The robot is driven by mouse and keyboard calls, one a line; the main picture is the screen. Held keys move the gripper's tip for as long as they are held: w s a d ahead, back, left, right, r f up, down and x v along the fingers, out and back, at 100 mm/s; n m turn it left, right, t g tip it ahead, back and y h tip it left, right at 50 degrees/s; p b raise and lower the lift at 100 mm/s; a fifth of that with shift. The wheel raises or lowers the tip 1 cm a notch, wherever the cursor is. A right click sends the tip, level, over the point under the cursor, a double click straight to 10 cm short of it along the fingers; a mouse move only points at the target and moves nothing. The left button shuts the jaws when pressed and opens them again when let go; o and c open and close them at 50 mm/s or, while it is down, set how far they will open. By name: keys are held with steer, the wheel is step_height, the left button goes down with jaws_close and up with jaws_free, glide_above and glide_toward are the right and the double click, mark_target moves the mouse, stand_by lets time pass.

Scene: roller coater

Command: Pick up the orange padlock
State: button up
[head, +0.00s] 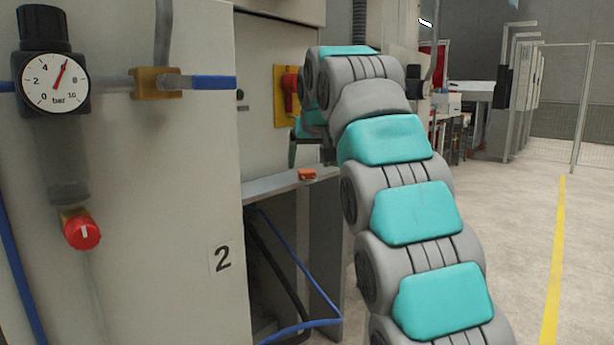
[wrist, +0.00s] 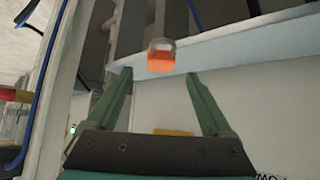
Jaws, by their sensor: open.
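The orange padlock (head: 307,175) lies on a narrow grey ledge (head: 270,187) of the machine. In the wrist view the padlock (wrist: 161,62) shows its orange body and a grey shackle, ahead of my gripper and roughly midway between the lines of its fingers. My gripper (wrist: 168,105) has two green fingers spread wide apart, with nothing between them. In the head view my gripper (head: 300,150) is mostly hidden by my arm; a green finger shows above and behind the padlock.
A red rotary switch on a yellow plate (head: 282,112) is on the machine wall behind my gripper. A pressure gauge (head: 53,83) and a red knob (head: 82,231) are at the left. Blue hoses (head: 300,260) hang below the ledge. The floor at right is clear.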

mark_target(307, 171)
steer(key=x, duration=0.3)
steer(key=shift+w+a+f, duration=0.1)
steer(key=shift+w+f, duration=0.1)
steer(key=shift+f, duration=0.15)
steer(key=shift+c, duration=0.2)
jaws_close()
